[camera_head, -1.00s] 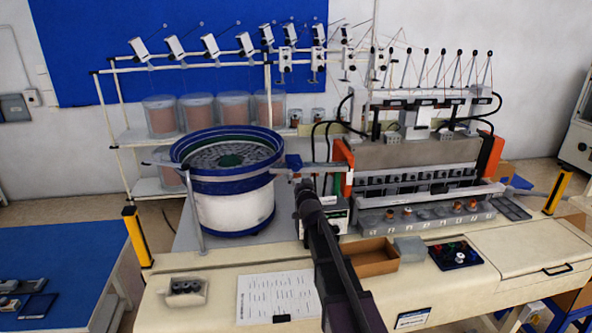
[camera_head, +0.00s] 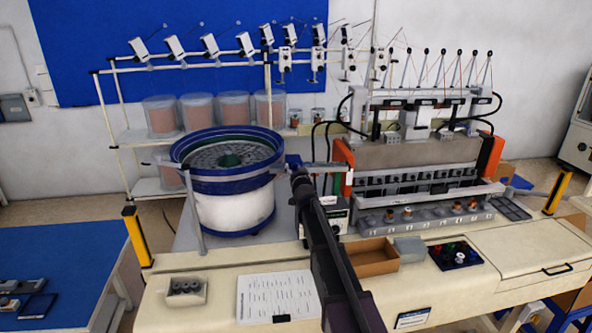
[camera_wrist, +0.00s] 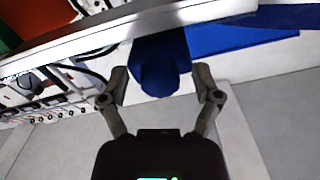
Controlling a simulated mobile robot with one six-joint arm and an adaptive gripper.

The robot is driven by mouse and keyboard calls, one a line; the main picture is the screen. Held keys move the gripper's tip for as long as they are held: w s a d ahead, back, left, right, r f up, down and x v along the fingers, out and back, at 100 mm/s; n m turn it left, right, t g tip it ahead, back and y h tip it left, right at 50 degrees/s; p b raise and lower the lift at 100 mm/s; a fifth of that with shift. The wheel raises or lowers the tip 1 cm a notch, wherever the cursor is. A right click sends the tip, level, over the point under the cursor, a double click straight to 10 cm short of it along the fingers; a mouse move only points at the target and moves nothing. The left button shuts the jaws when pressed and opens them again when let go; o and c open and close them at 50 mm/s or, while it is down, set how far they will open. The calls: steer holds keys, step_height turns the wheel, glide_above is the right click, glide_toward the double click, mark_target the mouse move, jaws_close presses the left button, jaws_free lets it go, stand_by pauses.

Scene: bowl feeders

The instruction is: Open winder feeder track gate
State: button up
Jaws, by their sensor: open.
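The winder feeder track (camera_head: 325,166) runs from the bowl feeder (camera_head: 233,205) to the winding machine (camera_head: 415,165). A blue gate piece (camera_head: 292,160) sits on the track near the bowl, partly behind my arm. In the wrist view, the blue gate piece (camera_wrist: 160,66) hangs at the edge of the pale metal track (camera_wrist: 115,36). My gripper (camera_wrist: 162,92) is open, with one finger on each side of the blue piece. Small gaps show between the fingers and the piece. In the head view, my arm hides the fingertips.
A control box (camera_head: 336,216) stands right of my arm below the track. A cardboard tray (camera_head: 372,258), a paper sheet (camera_head: 275,297) and a small parts tray (camera_head: 183,291) lie on the bench. The bowl stands close on the left.

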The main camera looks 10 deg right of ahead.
steer(key=shift+r, duration=0.1)
jaws_close()
steer(key=s, duration=0.4)
jaws_free()
steer(key=shift+w, duration=0.15)
steer(key=shift+s, duration=0.2)
steer(key=s, duration=1.1)
steer(key=shift+s, duration=0.4)
